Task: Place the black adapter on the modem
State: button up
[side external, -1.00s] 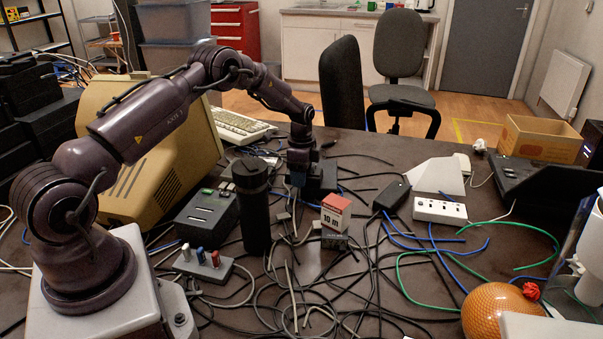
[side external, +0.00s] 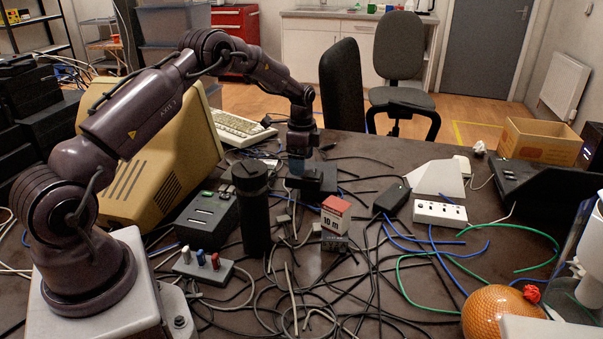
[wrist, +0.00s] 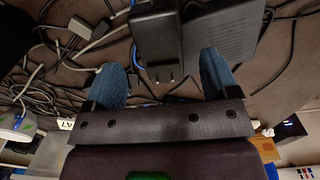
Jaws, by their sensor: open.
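The black adapter (wrist: 158,45) is a small blocky thing that shows between my two blue fingertips in the wrist view. A flat dark box, seemingly the modem (wrist: 225,40), lies beside and partly under it; whether the adapter rests fully on it I cannot tell. My gripper (wrist: 163,75) is open, with a visible gap between the right finger and the adapter. In the side view my gripper (side external: 299,168) is low over the table, close to the adapter (side external: 311,183) and the dark box (side external: 328,176), which it partly hides.
A tall black cylinder (side external: 251,210) stands just left of my gripper. A red and white box (side external: 335,214) stands in front. A power brick (side external: 391,197) and white power strip (side external: 440,214) lie to the right. Loose cables cover much of the table's front.

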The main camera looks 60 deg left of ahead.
jog(key=s+d+r+n+t, duration=0.1)
jog(key=d+r, duration=0.3)
jog(key=r, duration=0.5)
jog(key=s+d+r+n, duration=0.1)
jog(key=s+d+r, duration=0.15)
jog(key=r, duration=0.65)
jog(key=s+d+r+n+t, duration=0.2)
jog(key=s+d+r, duration=0.5)
jog(key=d+r, duration=0.15)
jog(key=s+d+n+t, duration=0.1)
jog(key=s+d, duration=0.3)
jog(key=s, duration=0.5)
jog(key=s+d+n+t, duration=0.1)
jog(key=s+d+n, duration=0.3)
jog(key=s, duration=0.5)
jog(key=shift+d+f+t, duration=0.3)
jog(key=shift+d+f, duration=0.1)
jog(key=shift+d, duration=0.05)
jog(key=shift+o, duration=0.4)
jog(key=shift+s, duration=0.1)
